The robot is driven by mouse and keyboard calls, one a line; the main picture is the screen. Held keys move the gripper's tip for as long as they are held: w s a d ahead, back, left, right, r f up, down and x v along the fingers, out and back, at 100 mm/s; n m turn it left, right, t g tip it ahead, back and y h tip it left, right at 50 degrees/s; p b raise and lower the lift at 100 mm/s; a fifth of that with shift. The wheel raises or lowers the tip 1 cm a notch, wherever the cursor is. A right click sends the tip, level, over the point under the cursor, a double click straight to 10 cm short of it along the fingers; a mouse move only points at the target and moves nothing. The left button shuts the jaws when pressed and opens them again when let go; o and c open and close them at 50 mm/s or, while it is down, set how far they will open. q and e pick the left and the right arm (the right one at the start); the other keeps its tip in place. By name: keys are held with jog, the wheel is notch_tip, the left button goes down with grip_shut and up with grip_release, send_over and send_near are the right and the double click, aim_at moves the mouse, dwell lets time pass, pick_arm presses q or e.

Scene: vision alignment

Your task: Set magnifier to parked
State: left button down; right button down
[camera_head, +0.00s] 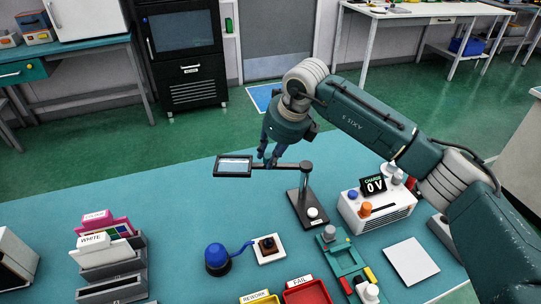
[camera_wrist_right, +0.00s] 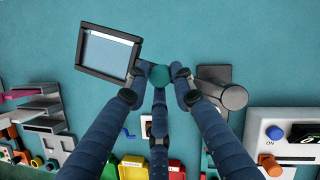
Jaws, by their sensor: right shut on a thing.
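The magnifier has a dark rectangular lens frame (camera_head: 234,166) on a horizontal arm, held by an upright post (camera_head: 304,184) on a dark base with a white knob (camera_head: 313,212). The lens reaches out to the left of the post. My right gripper (camera_head: 270,161) comes down from above and is shut on the magnifier arm between lens and post. In the right wrist view, the lens frame (camera_wrist_right: 108,52) is at upper left and the post top (camera_wrist_right: 233,96) at right. The fingers of my right gripper (camera_wrist_right: 165,75) close around the arm by a teal knob (camera_wrist_right: 181,72). My left gripper is not in view.
On the teal table, a white power unit (camera_head: 377,210) reading "0V" stands right of the magnifier. The table left of the lens is clear.

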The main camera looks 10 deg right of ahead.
jog(key=shift+w+r, duration=0.35)
jog(key=shift+r, duration=0.15)
jog(key=c, duration=1.7)
grip_release()
jog(key=shift+o, duration=0.8)
jog(key=shift+w+a+f, duration=0.1)
jog(key=shift+f, duration=0.15)
jog(key=shift+f, duration=0.1)
jog(key=v, duration=1.2)
